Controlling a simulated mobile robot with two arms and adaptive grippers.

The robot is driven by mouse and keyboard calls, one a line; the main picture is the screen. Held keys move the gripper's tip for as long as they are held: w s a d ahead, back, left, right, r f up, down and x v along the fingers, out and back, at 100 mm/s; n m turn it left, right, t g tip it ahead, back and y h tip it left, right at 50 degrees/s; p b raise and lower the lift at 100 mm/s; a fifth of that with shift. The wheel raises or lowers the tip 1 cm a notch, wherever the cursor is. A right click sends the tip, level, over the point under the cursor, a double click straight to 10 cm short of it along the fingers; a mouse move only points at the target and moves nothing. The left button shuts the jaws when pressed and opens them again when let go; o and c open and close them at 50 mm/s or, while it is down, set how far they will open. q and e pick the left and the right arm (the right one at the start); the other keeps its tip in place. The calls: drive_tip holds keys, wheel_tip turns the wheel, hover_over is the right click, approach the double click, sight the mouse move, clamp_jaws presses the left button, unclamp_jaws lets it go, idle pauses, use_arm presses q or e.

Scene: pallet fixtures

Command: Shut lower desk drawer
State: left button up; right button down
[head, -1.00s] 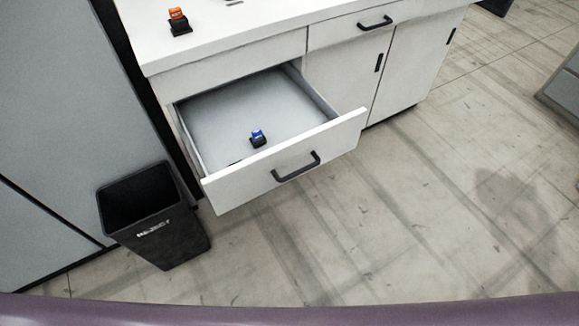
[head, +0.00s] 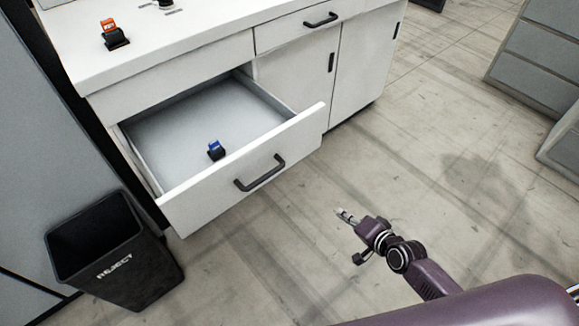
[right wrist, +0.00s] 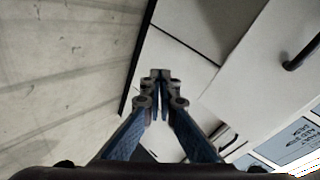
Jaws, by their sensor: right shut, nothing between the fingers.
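The lower desk drawer (head: 245,175) is pulled well out of the white desk (head: 180,72), with a black bar handle (head: 260,173) on its front. A small blue-topped stamp (head: 216,150) stands on a black base inside it. My right gripper (head: 342,214) is to the right of the drawer front, apart from it, over the floor. In the right wrist view its fingertips (right wrist: 160,75) are together with nothing between them, and white cabinet fronts show beyond. My left gripper is not in view.
A black bin marked REJECT (head: 112,250) stands left of the drawer. An orange-topped stamp (head: 112,34) sits on the desktop. The upper drawer handle (head: 320,20) is on a closed front. Grey cabinets (head: 540,55) stand at right; the floor between is clear.

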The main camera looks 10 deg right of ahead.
drive_tip(key=w+a+r+m+t+y+b, duration=0.1)
drive_tip(key=w+a+r+y, duration=0.1)
drive_tip(key=a+r, duration=0.35)
drive_tip(key=w+a+r+m+t+y+b, duration=0.1)
drive_tip(key=w+a+r+m+y, duration=0.1)
drive_tip(key=r, duration=0.7)
approach(283, 155)
drive_tip(key=x, duration=0.5)
drive_tip(key=shift+w+f, duration=0.1)
drive_tip(key=shift+f, duration=0.2)
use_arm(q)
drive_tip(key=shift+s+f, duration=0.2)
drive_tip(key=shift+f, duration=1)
use_arm(e)
drive_tip(key=shift+w+a, duration=0.4)
drive_tip(key=shift+w, duration=0.2)
